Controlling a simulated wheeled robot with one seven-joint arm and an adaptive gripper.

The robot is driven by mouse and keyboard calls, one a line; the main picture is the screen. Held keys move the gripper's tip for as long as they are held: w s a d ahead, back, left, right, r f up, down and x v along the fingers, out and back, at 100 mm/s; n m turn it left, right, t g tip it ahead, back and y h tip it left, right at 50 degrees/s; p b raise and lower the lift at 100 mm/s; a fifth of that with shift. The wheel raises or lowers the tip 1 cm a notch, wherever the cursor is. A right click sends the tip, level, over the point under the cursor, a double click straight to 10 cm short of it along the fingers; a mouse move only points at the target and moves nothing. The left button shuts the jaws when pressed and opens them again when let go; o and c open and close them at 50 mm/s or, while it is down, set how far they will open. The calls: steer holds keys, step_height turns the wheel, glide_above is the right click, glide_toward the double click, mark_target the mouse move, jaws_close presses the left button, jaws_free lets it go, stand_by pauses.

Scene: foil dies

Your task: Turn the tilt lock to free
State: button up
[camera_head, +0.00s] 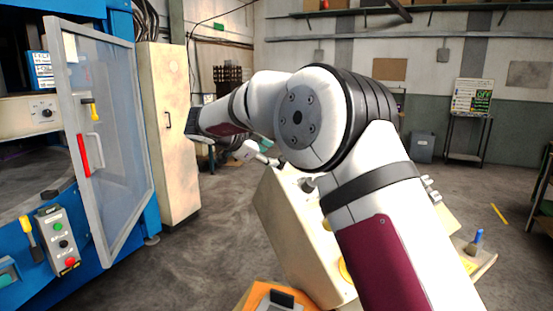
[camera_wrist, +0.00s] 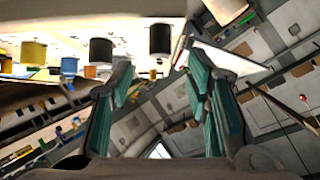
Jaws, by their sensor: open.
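I cannot pick out the tilt lock for certain in either view. The cream console (camera_head: 290,240) stands in the middle of the head view, partly hidden behind my arm. A small pale fitting (camera_head: 247,151) shows beside its upper left edge. In the wrist view, black cylindrical knobs (camera_wrist: 160,39) and a yellow one (camera_wrist: 33,53) stick out from a bright cream panel along the top. My gripper (camera_wrist: 158,68) is open, with teal pads apart and nothing between them. The knobs lie above and beyond its fingertips, and no contact is visible. In the head view my arm mostly hides the gripper.
A blue machine with a clear framed door (camera_head: 108,140) stands at left, with a button box (camera_head: 60,240) below. A tall cream cabinet (camera_head: 168,130) is beside it. A blue-handled brush (camera_head: 475,240) lies right of my arm. Open floor (camera_head: 205,245) shows between machine and console.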

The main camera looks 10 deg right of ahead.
steer(key=shift+v, duration=2.35)
step_height(320, 180, up, 16)
steer(key=s+n+t+y, duration=0.1)
steer(key=n+t+y, duration=0.3)
steer(key=n+t, duration=0.3)
steer(key=s+a+r+n+t+y, duration=0.2)
steer(key=s+a+n+y, duration=0.1)
steer(key=s+n+y, duration=0.4)
steer(key=s+d+f+n+g, duration=0.1)
steer(key=s+d+f+g, duration=0.3)
steer(key=s+f, duration=0.4)
steer(key=s+d+f+n+g+h, duration=0.1)
steer(key=s+d+f+g, duration=0.3)
steer(key=s+f, duration=0.5)
steer(key=s+d+f+n+g, duration=0.2)
steer(key=s+f, duration=0.7)
steer(key=s, duration=1.2)
steer(key=shift+s+d+g+h, duration=0.25)
steer(key=shift+d+g+h, duration=0.15)
steer(key=shift+d+g, duration=0.65)
